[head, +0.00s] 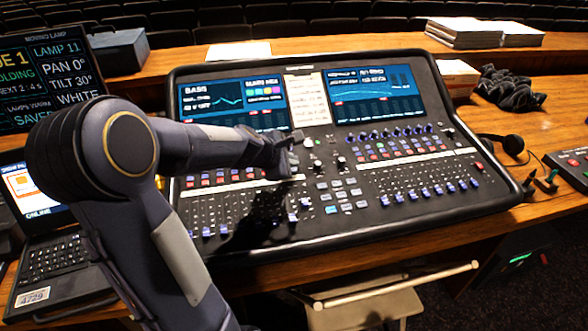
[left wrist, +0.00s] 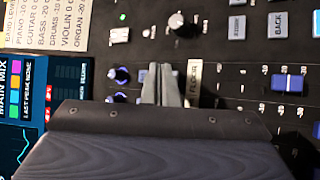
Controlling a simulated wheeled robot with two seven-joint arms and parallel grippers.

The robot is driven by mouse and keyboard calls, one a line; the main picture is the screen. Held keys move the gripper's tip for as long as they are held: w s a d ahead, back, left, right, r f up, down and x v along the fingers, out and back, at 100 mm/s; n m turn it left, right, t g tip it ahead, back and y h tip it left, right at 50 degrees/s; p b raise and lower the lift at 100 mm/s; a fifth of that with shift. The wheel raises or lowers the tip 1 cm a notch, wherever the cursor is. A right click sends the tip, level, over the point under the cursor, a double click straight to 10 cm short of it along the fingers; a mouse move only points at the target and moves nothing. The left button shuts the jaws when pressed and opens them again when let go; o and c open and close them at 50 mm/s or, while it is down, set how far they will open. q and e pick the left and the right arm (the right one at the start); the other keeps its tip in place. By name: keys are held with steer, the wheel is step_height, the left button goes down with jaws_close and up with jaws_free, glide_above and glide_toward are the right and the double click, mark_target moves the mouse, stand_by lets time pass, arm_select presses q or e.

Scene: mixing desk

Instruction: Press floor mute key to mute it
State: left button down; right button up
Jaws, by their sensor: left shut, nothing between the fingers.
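The mixing desk (head: 470,125) fills the middle of the head view, with rows of keys, knobs and faders. My left gripper (head: 290,142) is over its upper middle, just below the screens. In the left wrist view the gripper (left wrist: 163,85) is shut, with nothing between its fingers. The fingertips are beside a small pale label (left wrist: 194,82) that seems to read "FLOOR". A small grey key edge (left wrist: 142,75) shows at the other side of the fingers. The fingers hide the panel between them, and I cannot tell whether they touch it. My right gripper is not in view.
A white knob (left wrist: 177,23) and a lit green lamp (left wrist: 122,16) are near the fingers. Blue faders (left wrist: 290,82) lie to the right. A laptop (head: 55,255) stands left of the desk; headphones (head: 513,145) lie to its right. A stool (head: 375,305) is below the front edge.

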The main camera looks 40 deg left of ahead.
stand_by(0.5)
arm_select(q)
steer(key=shift+f+b, duration=0.4)
steer(key=shift+f, duration=0.3)
stand_by(0.4)
steer(key=shift+r+p, duration=0.5)
steer(key=shift+r, duration=0.25)
steer(key=r+p, duration=0.5)
steer(key=shift+s+d, duration=0.2)
